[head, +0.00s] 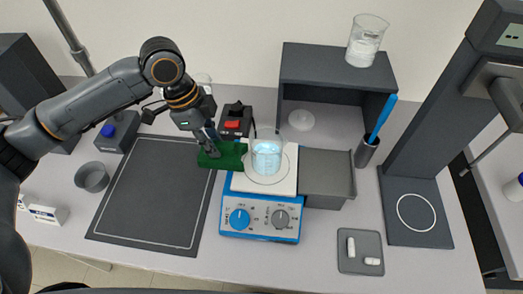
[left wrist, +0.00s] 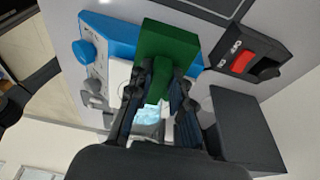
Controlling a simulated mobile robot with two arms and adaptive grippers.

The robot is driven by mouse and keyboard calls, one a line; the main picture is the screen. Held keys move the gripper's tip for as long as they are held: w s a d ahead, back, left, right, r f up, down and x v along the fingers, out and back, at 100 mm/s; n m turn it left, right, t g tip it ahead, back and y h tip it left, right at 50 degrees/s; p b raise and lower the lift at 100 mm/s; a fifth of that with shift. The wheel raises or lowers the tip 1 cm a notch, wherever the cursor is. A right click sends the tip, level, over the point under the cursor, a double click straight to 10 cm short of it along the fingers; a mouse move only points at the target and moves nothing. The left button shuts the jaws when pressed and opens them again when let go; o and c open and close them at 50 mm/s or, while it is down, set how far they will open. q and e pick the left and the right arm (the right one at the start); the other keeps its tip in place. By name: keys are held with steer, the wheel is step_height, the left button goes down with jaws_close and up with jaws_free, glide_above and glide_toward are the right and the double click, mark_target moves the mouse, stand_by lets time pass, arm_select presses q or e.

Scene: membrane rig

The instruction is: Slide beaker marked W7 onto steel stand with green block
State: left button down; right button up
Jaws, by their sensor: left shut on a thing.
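A clear beaker (head: 266,158) with pale blue liquid stands upright on the white top plate of a blue hotplate (head: 259,222). Its marking is too small to read. A grey stand (head: 327,172) with a flat top adjoins the plate on the right. My left gripper (head: 211,150) is shut on the green block (head: 229,155), just left of the beaker. I cannot tell whether block and beaker touch. In the left wrist view, the fingers (left wrist: 160,80) grip the green block (left wrist: 167,40), and part of the beaker (left wrist: 148,116) shows between them. My right gripper is not in view.
Behind stands a dark open shelf (head: 335,65) with another beaker (head: 366,42) on top. A cup with a blue-handled tool (head: 367,152) is right of the stand. A box with a red switch (head: 236,120) is behind the block. A dark mat (head: 150,195) lies left, bare.

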mark_target(234, 146)
arm_select(q)
steer(key=shift+d, duration=0.1)
steer(key=shift+d+p, duration=1.05)
steer(key=shift+d, duration=0.55)
steer(key=shift+s+d, duration=0.1)
steer(key=shift+d, duration=0.35)
steer(key=shift+d+p, duration=0.2)
steer(key=shift+p, duration=0.15)
steer(key=shift+d+p, duration=0.5)
steer(key=shift+d, duration=0.55)
steer(key=shift+d+p, duration=0.45)
steer(key=shift+d, duration=0.75)
steer(key=shift+s+d+p, duration=0.15)
steer(key=shift+d+p, duration=0.75)
steer(key=shift+d, duration=1.6)
steer(key=shift+d, duration=0.15)
